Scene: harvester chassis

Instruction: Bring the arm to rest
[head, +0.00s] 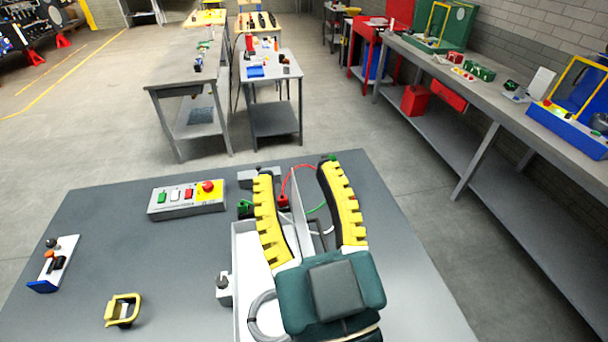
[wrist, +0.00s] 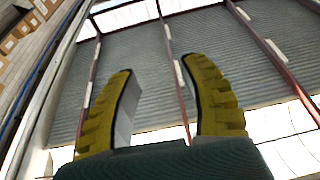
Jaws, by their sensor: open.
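My gripper (head: 300,195) shows in the head view in front of me, above the right part of the grey table (head: 110,245). Its two yellow ribbed fingers are spread apart with nothing held between them. In the wrist view my gripper (wrist: 160,95) also has its fingers apart and empty, with only the roof and wall behind. The gripper hides part of a white open box (head: 243,285) on the table, with a red and a green wire near it.
A button box (head: 187,200) with a red knob, a small switch plate (head: 54,264) and a yellow-framed part (head: 122,311) lie on the table's left. A long bench (head: 480,92) runs along the right wall. Other workbenches (head: 270,88) stand behind, across open floor.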

